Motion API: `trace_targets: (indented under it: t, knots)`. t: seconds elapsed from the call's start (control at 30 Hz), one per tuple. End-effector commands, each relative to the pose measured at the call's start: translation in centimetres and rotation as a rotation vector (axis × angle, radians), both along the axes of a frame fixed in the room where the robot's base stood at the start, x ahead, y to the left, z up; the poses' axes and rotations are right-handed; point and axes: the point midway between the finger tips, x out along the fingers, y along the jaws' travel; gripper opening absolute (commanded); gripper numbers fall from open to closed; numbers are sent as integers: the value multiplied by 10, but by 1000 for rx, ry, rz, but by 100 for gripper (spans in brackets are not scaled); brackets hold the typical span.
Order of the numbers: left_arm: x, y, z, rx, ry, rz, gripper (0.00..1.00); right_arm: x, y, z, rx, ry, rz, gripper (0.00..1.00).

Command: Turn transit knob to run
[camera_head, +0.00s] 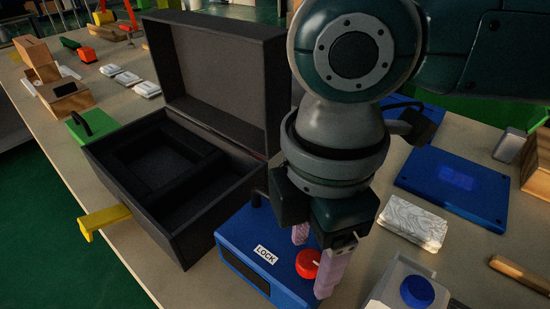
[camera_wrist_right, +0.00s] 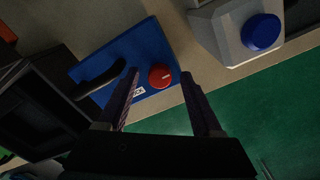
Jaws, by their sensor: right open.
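The transit knob (camera_head: 307,264) is a round red knob on top of a blue box (camera_head: 239,239), beside a white label reading LOCK (camera_head: 265,254). In the wrist view the red knob (camera_wrist_right: 160,76) has a pale mark near its right side. No label reading RUN is visible. My right gripper (camera_head: 314,258) is open, with its two pinkish fingers on either side of the knob. In the wrist view the knob shows between the fingers of the gripper (camera_wrist_right: 161,78), and I cannot tell whether they touch it. My left gripper is out of view.
A black case (camera_head: 215,240) stands open left of the blue box, with a yellow piece (camera_head: 103,220) sticking out. A grey box with a blue button (camera_head: 417,291) is close on the right. A marbled block (camera_head: 413,221) and blue plate (camera_head: 455,185) lie behind it.

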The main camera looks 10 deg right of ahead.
Motion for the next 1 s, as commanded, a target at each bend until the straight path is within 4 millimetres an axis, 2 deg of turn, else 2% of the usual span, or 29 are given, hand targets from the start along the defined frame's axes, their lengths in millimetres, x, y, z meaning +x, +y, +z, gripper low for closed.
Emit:
trace_targets:
  t: [0.2, 0.8, 1.0]
  knots:
    - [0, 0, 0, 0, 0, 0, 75, 0, 0, 0, 0, 0, 0, 67]
    - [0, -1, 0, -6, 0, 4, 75, 0, 0, 0, 0, 0, 0, 0]
    - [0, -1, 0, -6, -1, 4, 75, 0, 0, 0, 0, 0, 0, 0]
